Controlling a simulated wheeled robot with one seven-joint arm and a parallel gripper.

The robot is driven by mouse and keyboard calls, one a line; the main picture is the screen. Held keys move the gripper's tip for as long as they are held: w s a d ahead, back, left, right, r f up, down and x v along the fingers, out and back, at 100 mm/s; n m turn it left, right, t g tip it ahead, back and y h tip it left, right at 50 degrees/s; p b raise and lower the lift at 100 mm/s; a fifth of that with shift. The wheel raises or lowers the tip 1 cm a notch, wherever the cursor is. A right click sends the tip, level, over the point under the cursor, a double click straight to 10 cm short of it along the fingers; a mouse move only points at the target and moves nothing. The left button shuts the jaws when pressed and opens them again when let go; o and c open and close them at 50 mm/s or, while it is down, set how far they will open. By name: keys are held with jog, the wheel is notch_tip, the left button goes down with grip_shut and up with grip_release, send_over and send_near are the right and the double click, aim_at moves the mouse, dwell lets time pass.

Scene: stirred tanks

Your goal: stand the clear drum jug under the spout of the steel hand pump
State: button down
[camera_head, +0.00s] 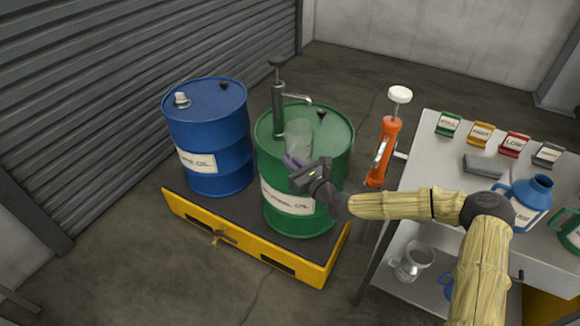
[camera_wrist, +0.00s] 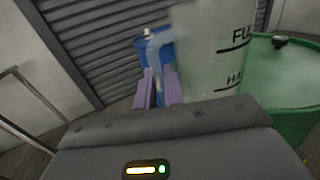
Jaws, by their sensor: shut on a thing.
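The clear drum jug (camera_head: 299,138) is at the green drum's top, right of the steel hand pump's column (camera_head: 278,112). In the head view its mouth shows just below the pump's spout (camera_head: 298,97). Whether its base rests on the drum lid or hangs just above it, I cannot tell. My gripper (camera_head: 291,162) reaches in from the front right, its purple fingers shut on the jug's handle. In the wrist view the jug (camera_wrist: 208,60) looks upright, with FULL and HALF marks showing, and the fingers (camera_wrist: 158,90) close on its handle side. The pump is not seen there.
The green drum (camera_head: 325,175) and blue drum (camera_head: 210,140) stand on a yellow-edged pallet (camera_head: 245,248). An orange hand pump (camera_head: 385,150) stands at the right.

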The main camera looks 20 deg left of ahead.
aim_at(303, 154)
jog(key=shift+w+a+f+b, duration=0.15)
jog(key=shift+w+b, duration=0.85)
jog(key=shift+w, duration=0.5)
jog(key=shift+w+a+b, duration=0.15)
jog(key=shift+w+b, duration=0.85)
jog(key=shift+w, duration=0.45)
jog(key=shift+w+a+f+b, duration=0.1)
jog(key=shift+w+f+b, duration=0.1)
jog(key=shift+w+b, duration=0.7)
jog(key=shift+w+a+f+b, duration=0.1)
jog(key=shift+w+f+b, duration=0.05)
jog(key=shift+w+b, duration=0.7)
jog(key=shift+w, duration=0.65)
jog(key=shift+r, duration=0.1)
jog(key=shift+f+b, duration=0.65)
jog(key=shift+b, duration=0.15)
jog(key=c, duration=1.4)
grip_release()
jog(key=shift+c, duration=0.2)
